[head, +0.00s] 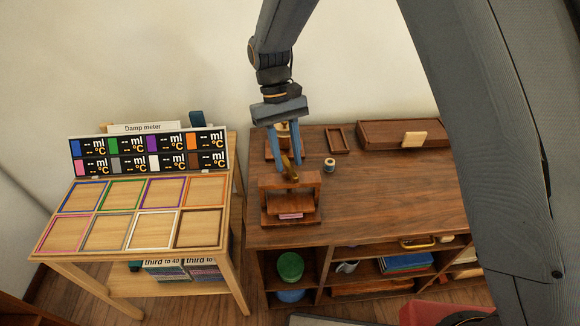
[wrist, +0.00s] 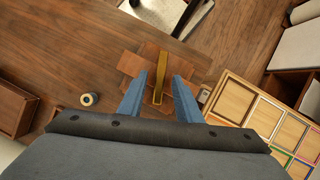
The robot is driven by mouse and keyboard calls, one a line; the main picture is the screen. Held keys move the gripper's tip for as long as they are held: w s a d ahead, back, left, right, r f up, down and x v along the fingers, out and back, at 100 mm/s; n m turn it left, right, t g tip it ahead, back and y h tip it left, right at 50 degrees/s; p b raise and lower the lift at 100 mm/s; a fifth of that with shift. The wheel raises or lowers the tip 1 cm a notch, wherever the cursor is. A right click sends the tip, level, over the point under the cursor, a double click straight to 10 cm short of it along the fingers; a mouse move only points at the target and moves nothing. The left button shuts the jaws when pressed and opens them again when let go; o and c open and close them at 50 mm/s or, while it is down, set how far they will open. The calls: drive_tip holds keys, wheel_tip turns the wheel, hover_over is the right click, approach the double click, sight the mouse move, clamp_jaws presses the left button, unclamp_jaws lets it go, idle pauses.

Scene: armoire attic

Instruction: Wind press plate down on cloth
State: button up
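The wooden press (head: 304,181) stands near the front left of the dark cabinet top. Its brass handle (head: 290,170) is on top, and a folded pink cloth (head: 290,216) shows at the base under the dark plate (head: 284,204). My gripper (head: 287,160) points down over the press. In the wrist view its two blue fingers (wrist: 160,78) are apart, with the long brass handle (wrist: 161,72) between them and a gap on each side. I cannot tell whether the fingertips reach down to the handle's level. The cloth is hidden in the wrist view.
A thread spool (head: 329,165) stands right of the press. A small wooden tray (head: 337,140) and a long wooden box (head: 390,134) lie at the back. The damp meter table (head: 140,275) with coloured squares stands left. The cabinet top's right part is clear.

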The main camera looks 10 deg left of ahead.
sight(285, 158)
drive_tip(key=shift+b+v, duration=0.55)
drive_tip(key=shift+v, duration=1.8)
